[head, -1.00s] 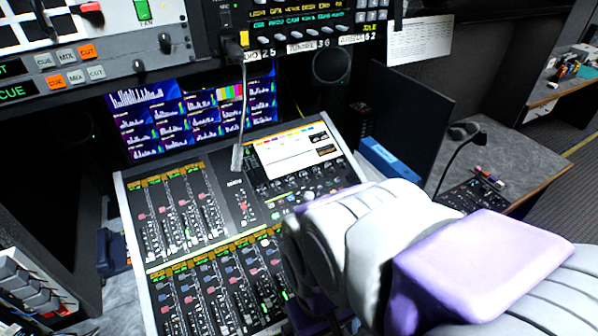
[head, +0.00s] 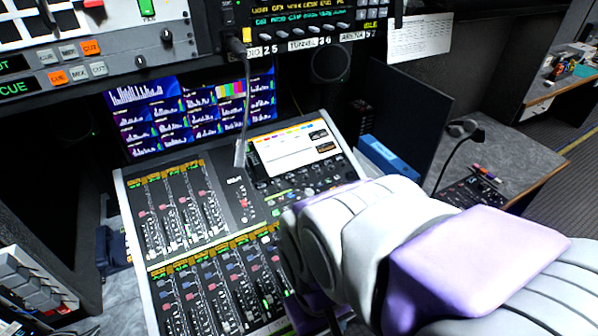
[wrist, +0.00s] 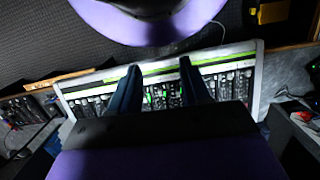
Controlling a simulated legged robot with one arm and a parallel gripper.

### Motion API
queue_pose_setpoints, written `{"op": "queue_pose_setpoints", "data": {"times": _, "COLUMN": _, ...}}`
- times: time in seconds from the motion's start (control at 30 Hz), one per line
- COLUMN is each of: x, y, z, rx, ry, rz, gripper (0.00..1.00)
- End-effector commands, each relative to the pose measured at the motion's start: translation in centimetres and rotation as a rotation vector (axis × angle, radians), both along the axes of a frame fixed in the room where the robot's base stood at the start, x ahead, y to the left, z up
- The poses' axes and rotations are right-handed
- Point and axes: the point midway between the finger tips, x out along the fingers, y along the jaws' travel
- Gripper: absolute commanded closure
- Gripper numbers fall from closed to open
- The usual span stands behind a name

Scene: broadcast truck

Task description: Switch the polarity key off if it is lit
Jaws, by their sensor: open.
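The mixing console (head: 125,215) stands in the middle of the head view, with fader strips, small lit buttons and a white screen (head: 290,150) at its upper right. I cannot tell which of its small keys is the polarity key, or whether that key is lit. In the wrist view my gripper (wrist: 158,72) is open, its two dark fingers apart and empty over the console (wrist: 255,85). Whether the fingertips touch the console cannot be told. In the head view my arm covers the console's lower right, and the fingers are hidden behind it.
A monitor with level meters (head: 190,118) stands behind the console. An upper rack panel (head: 85,60) with CUE, MIX and CUT keys overhangs it, and a cable (head: 246,95) hangs down from there. A gooseneck microphone (head: 450,160) and a dark upright panel (head: 408,115) are at right.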

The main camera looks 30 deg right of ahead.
Motion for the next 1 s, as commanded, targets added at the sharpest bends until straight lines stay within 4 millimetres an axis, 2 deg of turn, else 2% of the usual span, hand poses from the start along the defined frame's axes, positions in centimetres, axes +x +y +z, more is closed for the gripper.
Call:
{"op": "queue_pose_setpoints", "data": {"times": 0.07, "x": 0.00, "y": 0.00, "z": 0.00, "rx": 0.000, "ry": 0.000, "rz": 0.000, "gripper": 0.61}}
{"op": "queue_pose_setpoints", "data": {"times": 0.47, "x": 0.00, "y": 0.00, "z": 0.00, "rx": 0.000, "ry": 0.000, "rz": 0.000, "gripper": 1.00}}
{"op": "queue_pose_setpoints", "data": {"times": 1.0, "x": 0.00, "y": 0.01, "z": 0.00, "rx": 0.000, "ry": 0.000, "rz": 0.000, "gripper": 1.00}}
